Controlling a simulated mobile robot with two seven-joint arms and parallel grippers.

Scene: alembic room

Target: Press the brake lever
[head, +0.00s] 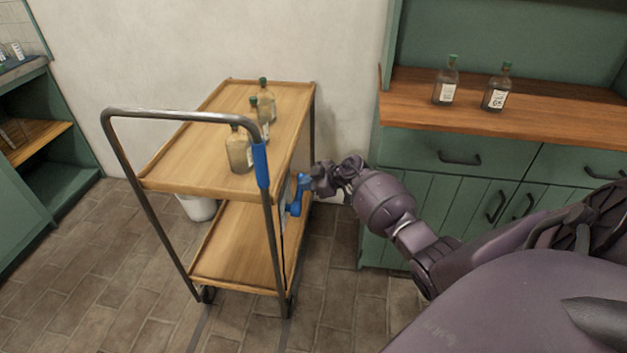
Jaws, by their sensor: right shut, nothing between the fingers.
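A wooden two-shelf cart (180,172) with a dark metal frame stands left of the middle. A blue lever (297,204), which looks like the brake lever, is on the cart's right side below the top shelf. My right gripper (318,180) is shut and empty. It is at the lever's upper right end, close to it; I cannot tell whether they touch. A blue sleeve (261,165) is on the cart's handle frame. My left gripper is not in view.
Several green-capped bottles stand on the cart's top shelf, one (238,150) near the handle. A green cabinet (440,205) with a wooden counter (560,108) bearing two bottles stands at right. A white bucket (197,207) is behind the cart. The tiled floor in front is clear.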

